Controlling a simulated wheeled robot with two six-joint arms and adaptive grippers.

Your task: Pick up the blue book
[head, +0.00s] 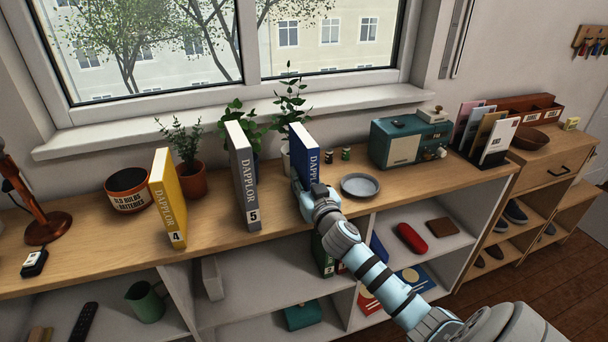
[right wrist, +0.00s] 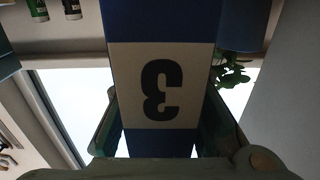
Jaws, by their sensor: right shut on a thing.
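The blue book (head: 303,152) stands upright on the wooden shelf top, its lower part hidden behind my right gripper (head: 308,192). In the right wrist view the blue spine (right wrist: 158,22) with a white label and a 3, seen upside down, fills the middle. The fingers of my right gripper (right wrist: 158,140) lie on both sides of the spine, shut on the book. I cannot tell whether the book is clear of the shelf top. My left gripper is not in view.
A grey book (head: 243,178) and a yellow book (head: 168,200) stand to the left. A grey dish (head: 361,186) lies close right of my gripper, with a teal radio (head: 409,142) beyond. Potted plants (head: 193,178) stand behind, below the window.

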